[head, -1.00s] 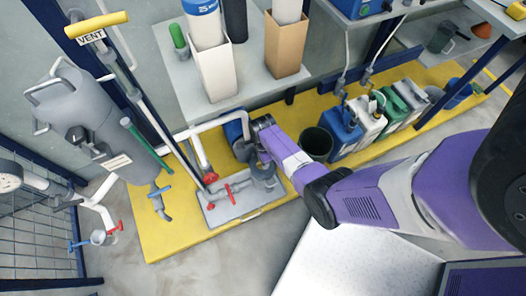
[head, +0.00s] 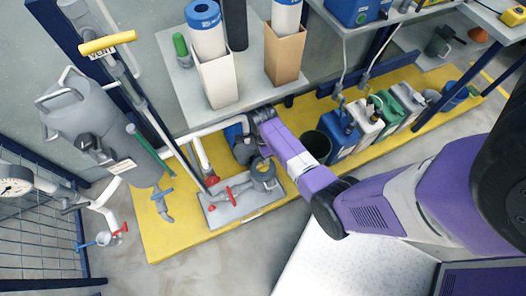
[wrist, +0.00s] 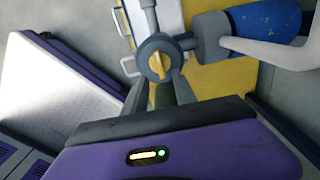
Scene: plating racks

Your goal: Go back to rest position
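My gripper (wrist: 158,86) shows in the wrist view with its two dark fingers spread apart and nothing held between them. Straight beyond the fingertips is a round grey pump part with a yellow lever (wrist: 156,66). It is joined to a blue motor (wrist: 265,22). In the head view the yellow lever (head: 262,163) shows on top of the pump, just below my forearm. My purple arm reaches from the right edge across to the pump, and the fingers cannot be made out there. Whether the fingertips touch the pump part cannot be told.
The pump stands on a grey plate (head: 245,205) on a yellow platform (head: 185,235). Red-handled valves, pipes and a grey tank (head: 85,115) are on the left. A dark bin (head: 318,146) and several jugs stand right of my forearm. A shelf (head: 190,90) is above. Floor is clear in front.

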